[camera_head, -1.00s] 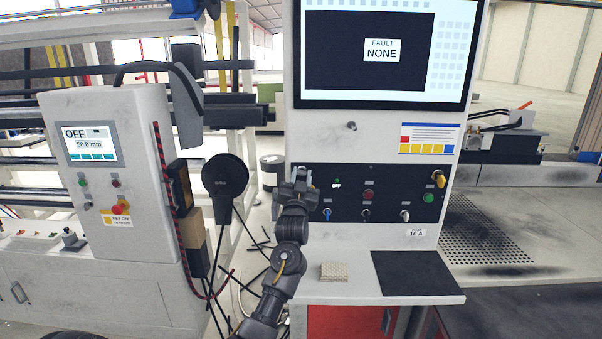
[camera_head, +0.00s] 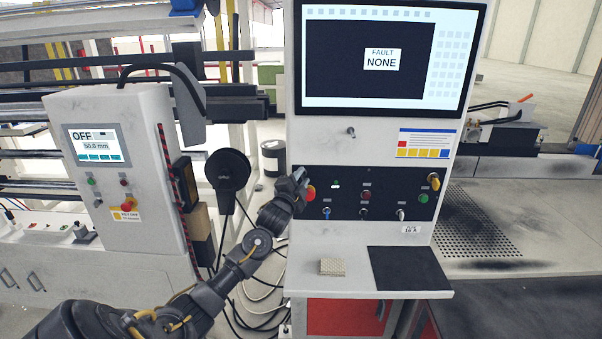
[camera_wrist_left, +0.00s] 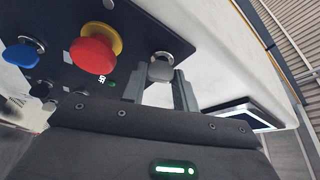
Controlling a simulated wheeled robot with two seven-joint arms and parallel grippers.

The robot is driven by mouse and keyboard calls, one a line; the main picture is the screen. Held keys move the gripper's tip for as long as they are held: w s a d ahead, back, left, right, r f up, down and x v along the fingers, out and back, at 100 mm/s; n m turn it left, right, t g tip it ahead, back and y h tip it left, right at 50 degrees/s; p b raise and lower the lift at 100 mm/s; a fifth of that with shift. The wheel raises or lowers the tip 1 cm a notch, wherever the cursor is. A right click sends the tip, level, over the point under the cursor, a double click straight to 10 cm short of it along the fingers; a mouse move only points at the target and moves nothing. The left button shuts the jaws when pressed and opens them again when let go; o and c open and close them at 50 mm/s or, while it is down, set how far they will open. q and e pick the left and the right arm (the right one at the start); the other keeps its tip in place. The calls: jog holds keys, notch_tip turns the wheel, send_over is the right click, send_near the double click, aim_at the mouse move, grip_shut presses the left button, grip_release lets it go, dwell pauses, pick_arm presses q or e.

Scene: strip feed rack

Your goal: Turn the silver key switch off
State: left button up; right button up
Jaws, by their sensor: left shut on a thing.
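My left gripper (camera_head: 300,176) is at the upper left corner of the black switch panel (camera_head: 346,186). In the left wrist view the gripper (camera_wrist_left: 160,88) has its two fingers on either side of a silver-grey switch knob (camera_wrist_left: 160,68), shut on it. I take this knob to be the silver key switch; in the head view the gripper mostly hides it. A red mushroom button (camera_head: 310,194) is just below the gripper; it also shows with its yellow collar in the left wrist view (camera_wrist_left: 95,52). My right gripper is out of view.
A blue switch (camera_head: 327,212) and other small switches line the panel's lower row. A yellow switch (camera_head: 433,181) is at its upper right. The screen above (camera_head: 364,115) reads FAULT NONE. A black hanging disc (camera_head: 227,170) is left of my gripper.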

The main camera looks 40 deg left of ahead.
pick_arm(q)
jog(key=shift+r+m+g+h+p, duration=0.15)
jog(key=shift+m+g+p, duration=0.4)
jog(key=shift+m, duration=0.6)
jog(key=shift+m+g+h+p, duration=0.25)
jog(key=shift+m+p, duration=0.45)
jog(key=shift+m, duration=0.45)
jog(key=o, duration=1)
jog(key=shift+b+v, duration=1.95)
jog(key=shift+v, duration=3.5)
